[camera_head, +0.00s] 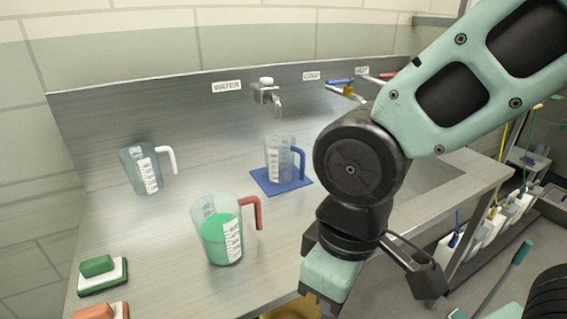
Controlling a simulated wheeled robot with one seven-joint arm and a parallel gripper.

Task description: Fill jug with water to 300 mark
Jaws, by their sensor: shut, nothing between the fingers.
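A clear jug with a blue handle (279,158) stands upright on a blue mat (263,186), below a metal tap (267,94) beside the WATER label (227,86). Its water level and marks are too small to read. A jug with a red handle (213,240) holds green liquid and stands nearer, to the left. A jug with a white handle (143,170) stands at the far left; it looks empty. My gripper (335,278) hangs at the right, in front of the counter. It is shut and empty, apart from all jugs; its fingertips are not clearly visible.
Taps with a blue handle (340,81) and a red handle (374,80) stand at the back, by the COLD and HOT labels. Green (98,267) and orange (97,311) sponges sit at the front left. A sink (425,186) lies right, partly behind my arm.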

